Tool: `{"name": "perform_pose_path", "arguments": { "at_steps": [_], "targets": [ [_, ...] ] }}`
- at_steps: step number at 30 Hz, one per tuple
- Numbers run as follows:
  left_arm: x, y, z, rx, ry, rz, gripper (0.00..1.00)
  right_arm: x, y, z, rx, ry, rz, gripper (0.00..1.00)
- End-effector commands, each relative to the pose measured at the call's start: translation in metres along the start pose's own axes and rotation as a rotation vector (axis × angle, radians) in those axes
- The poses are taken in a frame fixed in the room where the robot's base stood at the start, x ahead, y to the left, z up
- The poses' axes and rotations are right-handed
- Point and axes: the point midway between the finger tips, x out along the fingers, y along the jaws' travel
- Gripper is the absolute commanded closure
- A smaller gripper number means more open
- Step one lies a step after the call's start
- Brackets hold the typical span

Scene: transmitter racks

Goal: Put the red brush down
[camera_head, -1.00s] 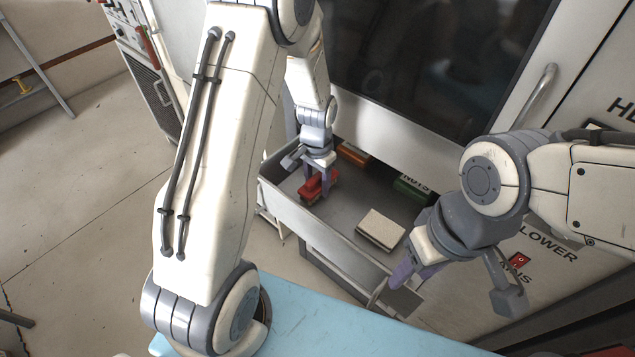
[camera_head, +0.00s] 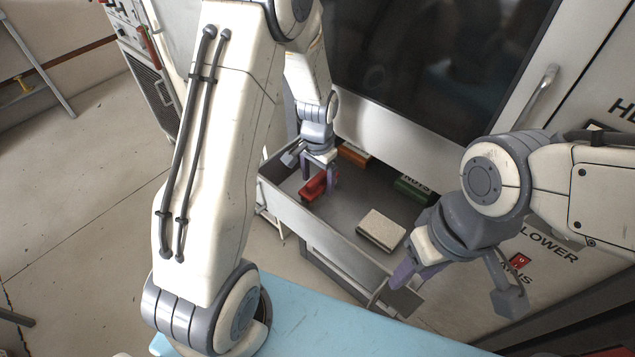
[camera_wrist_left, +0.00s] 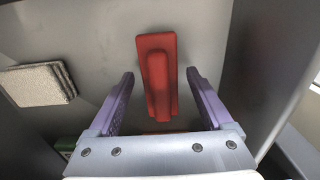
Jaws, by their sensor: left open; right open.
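The red brush (camera_head: 314,188) lies in the open grey drawer (camera_head: 296,213), near its left end. In the left wrist view the red brush (camera_wrist_left: 157,75) rests on the drawer floor between and beyond the fingertips. My left gripper (camera_head: 318,184) is open above it, with a gap on both sides of the brush; in the wrist view its two purple fingers (camera_wrist_left: 158,78) stand apart. My right gripper (camera_head: 393,277) is open and empty at the drawer's front right corner.
A pale sponge-like block (camera_head: 382,229) lies in the middle of the drawer. An orange box (camera_head: 354,155) and a green box (camera_head: 411,188) stand at its back. A light blue surface (camera_head: 330,325) is in front. Bare drawer floor lies between brush and block.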

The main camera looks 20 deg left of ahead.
Motion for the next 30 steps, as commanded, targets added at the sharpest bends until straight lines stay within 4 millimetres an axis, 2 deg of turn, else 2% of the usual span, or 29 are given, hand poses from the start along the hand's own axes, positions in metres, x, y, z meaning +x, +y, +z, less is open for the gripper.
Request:
{"name": "perform_pose_path", "arguments": {
  "at_steps": [9, 12, 17, 19, 20, 23, 26, 27, 30],
  "targets": [
    [-0.07, 0.0, -0.001, 0.0, 0.006, -0.002, 0.16, -0.001, 0.0, 0.0, 0.0, 0.0, 0.0, 0.5],
    [-0.087, 0.0, -0.001, 0.0, 0.004, -0.002, 0.16, -0.001, 0.0, 0.0, 0.0, 0.0, 0.0, 0.5],
    [-0.103, 0.0, 0.0, 0.001, 0.002, 0.0, 0.16, -0.001, 0.0, 0.0, 0.0, 0.0, 0.0, 0.5],
    [-0.11, 0.009, 0.001, 0.01, 0.004, 0.0, 0.16, -0.001, 0.0, 0.0, 0.0, 0.0, 0.0, 0.5],
    [-0.114, 0.016, 0.002, 0.018, 0.007, 0.001, 0.16, -0.001, 0.0, 0.0, 0.0, 0.0, 0.0, 0.5],
    [-0.132, 0.061, 0.015, 0.066, 0.018, 0.009, 0.16, -0.002, 0.0, 0.0, 0.0, 0.0, 0.0, 0.5],
    [-0.152, 0.119, 0.047, 0.132, 0.033, 0.024, 0.16, -0.001, 0.0, 0.0, 0.0, 0.0, 0.0, 0.5],
    [-0.158, 0.14, 0.063, 0.158, 0.036, 0.031, 0.16, -0.001, 0.0, 0.0, 0.0, 0.0, 0.0, 0.5],
    [-0.167, 0.179, 0.106, 0.215, 0.042, 0.051, 0.16, -0.001, 0.0, 0.0, 0.0, 0.0, 0.0, 0.5]
  ]
}}
